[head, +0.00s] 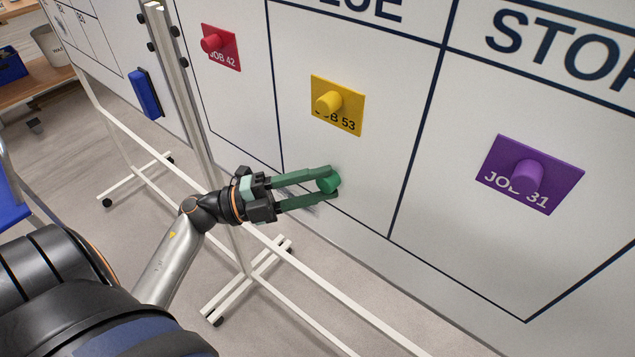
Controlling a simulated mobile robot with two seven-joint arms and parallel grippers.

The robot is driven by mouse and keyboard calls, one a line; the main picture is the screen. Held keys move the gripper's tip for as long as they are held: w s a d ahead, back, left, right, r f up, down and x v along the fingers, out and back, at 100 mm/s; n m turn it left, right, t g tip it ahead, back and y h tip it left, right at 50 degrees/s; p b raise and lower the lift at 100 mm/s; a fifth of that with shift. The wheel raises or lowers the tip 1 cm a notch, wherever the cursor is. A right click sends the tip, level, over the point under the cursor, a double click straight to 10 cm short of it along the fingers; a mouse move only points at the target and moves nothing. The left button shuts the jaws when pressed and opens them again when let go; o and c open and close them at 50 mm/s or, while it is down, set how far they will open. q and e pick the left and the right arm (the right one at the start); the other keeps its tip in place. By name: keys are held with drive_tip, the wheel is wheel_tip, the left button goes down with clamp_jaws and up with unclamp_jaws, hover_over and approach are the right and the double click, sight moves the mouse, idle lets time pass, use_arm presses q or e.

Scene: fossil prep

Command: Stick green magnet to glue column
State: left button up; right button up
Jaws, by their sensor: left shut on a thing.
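My left gripper (322,186) is shut on the green magnet (329,182), a small round knob held between its green fingertips. The magnet is at the lower part of the whiteboard's glue column (368,165), below the yellow JOB 53 card (350,118). I cannot tell whether the magnet touches the board. The column's heading is cut off at the top edge; only its last letters show. My right gripper is not in view.
A red JOB 42 card (229,53) with a red magnet is in the column to the left, and a purple JOB 31 card (507,183) is in the STOP column. A blue eraser (148,93) hangs by the white frame (183,85).

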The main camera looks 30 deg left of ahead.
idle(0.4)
use_arm(q)
drive_tip(key=o, duration=1)
drive_tip(key=s, duration=0.4)
drive_tip(key=s+p, duration=0.1)
drive_tip(key=s, duration=0.2)
drive_tip(key=shift+a, duration=0.25)
